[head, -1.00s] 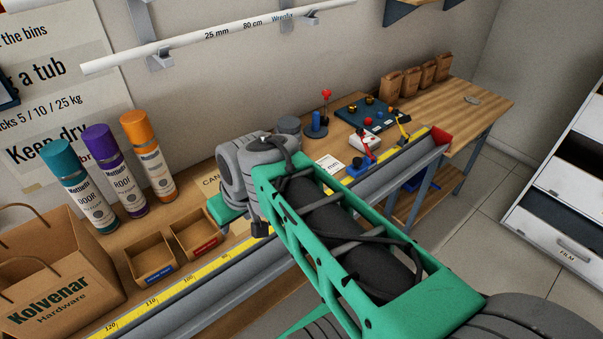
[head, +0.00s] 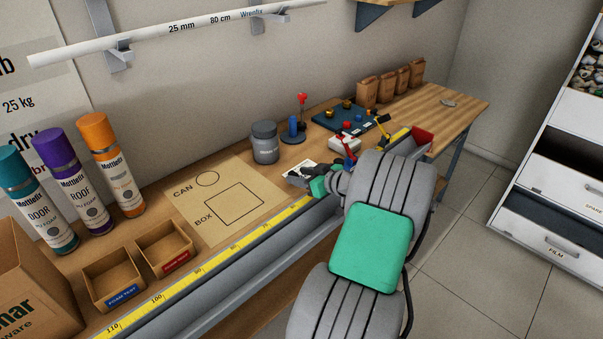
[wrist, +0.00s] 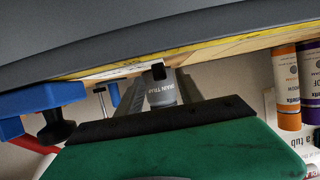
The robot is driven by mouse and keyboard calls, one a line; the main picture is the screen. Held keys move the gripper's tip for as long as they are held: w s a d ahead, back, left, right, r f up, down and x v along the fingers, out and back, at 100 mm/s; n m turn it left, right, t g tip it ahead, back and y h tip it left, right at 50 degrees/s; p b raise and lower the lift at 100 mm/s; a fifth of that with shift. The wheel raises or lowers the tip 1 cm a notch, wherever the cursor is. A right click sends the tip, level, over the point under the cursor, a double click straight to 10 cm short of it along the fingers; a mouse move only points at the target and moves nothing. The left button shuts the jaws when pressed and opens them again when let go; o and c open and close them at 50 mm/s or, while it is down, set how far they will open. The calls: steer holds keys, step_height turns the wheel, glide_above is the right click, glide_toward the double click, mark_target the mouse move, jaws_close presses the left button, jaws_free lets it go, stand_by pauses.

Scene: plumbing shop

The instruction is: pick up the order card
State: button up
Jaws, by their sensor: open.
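The order card (head: 301,168) is a small white card with dark print, lying on the workbench right of the tan CAN/BOX sheet. My gripper (head: 296,178) is low beside it at the bench's front side and hides part of it. In the wrist view the card (wrist: 112,71) appears as a thin pale edge-on strip just past the fingers. I cannot tell whether a finger touches the card.
A grey can (head: 265,142) stands behind the card. A blue cylinder (head: 293,128) and a red-and-blue tool (head: 348,150) are close by. The yellow ruler edge (head: 240,246) runs along the front. The CAN/BOX sheet (head: 265,178) is empty. Two small cardboard bins (head: 165,250) lie left.

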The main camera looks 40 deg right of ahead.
steer(key=shift+x, duration=1.15)
jaws_close()
